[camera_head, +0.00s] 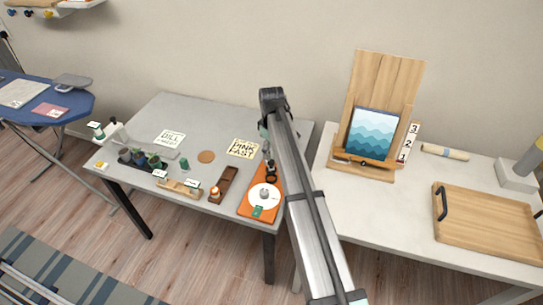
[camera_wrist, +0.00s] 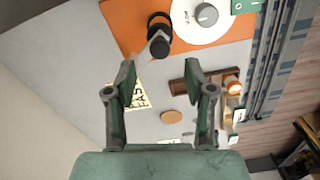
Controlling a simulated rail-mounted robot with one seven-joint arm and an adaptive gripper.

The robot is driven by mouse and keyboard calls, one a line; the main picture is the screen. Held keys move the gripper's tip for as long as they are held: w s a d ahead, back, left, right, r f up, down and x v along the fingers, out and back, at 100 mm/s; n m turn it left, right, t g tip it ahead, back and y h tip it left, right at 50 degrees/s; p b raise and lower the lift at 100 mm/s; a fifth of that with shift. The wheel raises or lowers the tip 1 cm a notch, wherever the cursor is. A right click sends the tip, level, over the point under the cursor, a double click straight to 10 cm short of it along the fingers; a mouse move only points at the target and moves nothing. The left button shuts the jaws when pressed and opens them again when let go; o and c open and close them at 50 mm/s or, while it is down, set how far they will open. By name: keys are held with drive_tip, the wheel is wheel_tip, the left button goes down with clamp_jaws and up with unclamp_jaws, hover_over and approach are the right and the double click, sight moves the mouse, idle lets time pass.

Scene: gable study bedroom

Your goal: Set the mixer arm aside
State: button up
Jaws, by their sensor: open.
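An orange board (camera_head: 246,206) lies at the right end of the grey table and carries a white disc (camera_head: 258,188) with a grey knob. What looks like the mixer arm (camera_head: 270,168), a dark upright piece with a black ring, stands at the back of the board. In the wrist view the mixer arm (camera_wrist: 158,38) rises from the orange board (camera_wrist: 118,20), beside the white disc (camera_wrist: 188,30). My gripper (camera_wrist: 160,75) is open and empty, its fingers apart below the mixer arm in the picture and not around it. In the head view my arm partly hides the gripper.
A brown wooden holder (camera_head: 223,186), a round cork mat (camera_head: 206,157) and a "PINK LAST" note (camera_head: 243,149) lie left of the board. Small pots (camera_head: 140,158) stand further left. A white table (camera_head: 400,205) at right holds an easel and a wooden tray (camera_head: 485,222).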

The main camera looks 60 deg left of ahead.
sight(272, 162)
drive_tip(key=shift+f+p, duration=0.6)
drive_tip(key=shift+f, duration=1.9)
clamp_jaws()
